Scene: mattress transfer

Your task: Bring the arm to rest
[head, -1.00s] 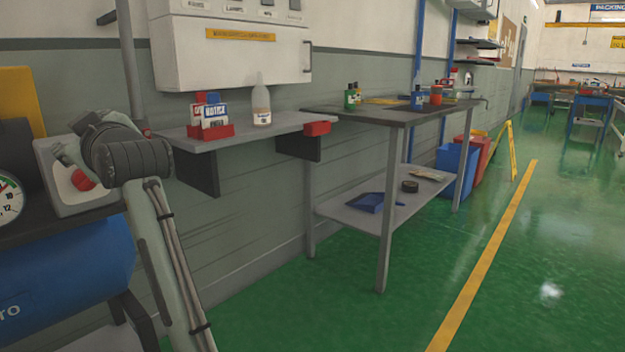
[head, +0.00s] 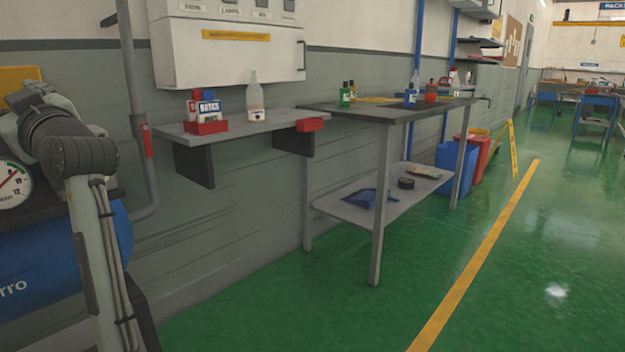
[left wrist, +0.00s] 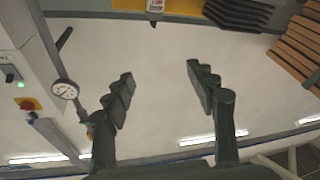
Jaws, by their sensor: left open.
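My left arm (head: 92,215) stands at the left of the head view, with its elbow bent in front of the wall. Its gripper is outside the head view. In the left wrist view my left gripper (left wrist: 157,88) is open, with its two ridged fingers well apart and nothing between them. Behind the fingers are a pale wall or ceiling surface and strip lights. My right gripper is not in either view.
A blue compressor tank (head: 55,265) with a gauge is close behind my left arm. A wall shelf (head: 235,130) and a workbench (head: 385,113) with bottles stand along the left wall. The green floor (head: 530,270) to the right is clear.

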